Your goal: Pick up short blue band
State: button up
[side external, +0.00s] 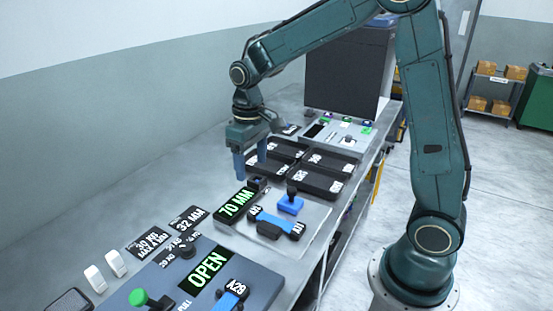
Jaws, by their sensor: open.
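A short blue strip (274,220) lies on the grey panel at the front, with dark lettered ends and a black piece beside it; I take it for the short blue band, but cannot tell for sure. A blue block (290,205) with a black knob stands just behind it. My gripper (250,167) points down with its two blue fingers apart and nothing visible between them. It is above the bench, behind and to the left of the blue strip, near the black trays (322,186).
A green-lit display reading 70 MM (236,204) sits left of the strip. Nearer are an OPEN display (207,270), a green knob (138,297) and a second blue piece (231,294) with a lettered tag. A dark cabinet (345,75) stands at the back of the bench.

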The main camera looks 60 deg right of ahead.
jog(key=shift+f, duration=0.1)
send_over(254, 210)
jog(key=shift+a+f, duration=0.1)
jog(key=shift+f, duration=4.15)
jog(key=shift+f, duration=2.55)
jog(key=shift+c, duration=0.5)
jog(key=c, duration=1.1)
jog(key=shift+r, duration=0.1)
notch_tip(254, 210, up, 20)
jog(key=shift+f, duration=0.1)
